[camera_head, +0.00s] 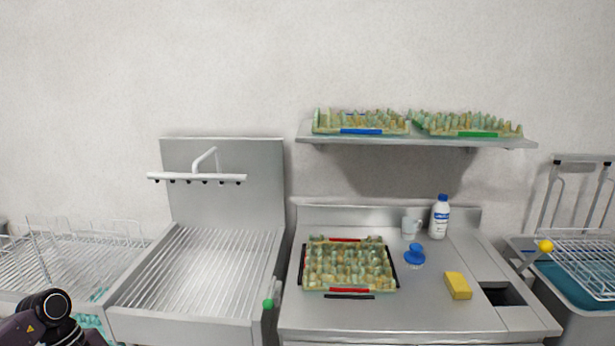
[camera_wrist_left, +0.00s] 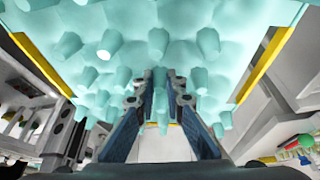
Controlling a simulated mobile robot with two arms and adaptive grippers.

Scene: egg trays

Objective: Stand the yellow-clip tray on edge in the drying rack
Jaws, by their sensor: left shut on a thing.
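The yellow-clip tray (camera_wrist_left: 110,70) is pale teal with rows of cones and fills the upper part of the left wrist view. A yellow clip (camera_wrist_left: 42,62) runs along its left side and another (camera_wrist_left: 262,62) along its right. My left gripper (camera_wrist_left: 161,80) is shut on the tray, its two fingers among the cones. In the head view my left arm is at the bottom left corner, with a small teal patch of the tray (camera_head: 92,322) beside it. A white wire rack (camera_head: 75,262), apparently the drying rack, stands just beyond. My right gripper is out of view.
A ribbed steel sink (camera_head: 195,275) is right of the rack. A red-clip tray (camera_head: 345,265) lies on the counter (camera_head: 430,310), near a bottle (camera_head: 439,218), brush (camera_head: 414,257) and sponge (camera_head: 458,286). Blue-clip (camera_head: 360,131) and green-clip (camera_head: 478,134) trays sit on the shelf.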

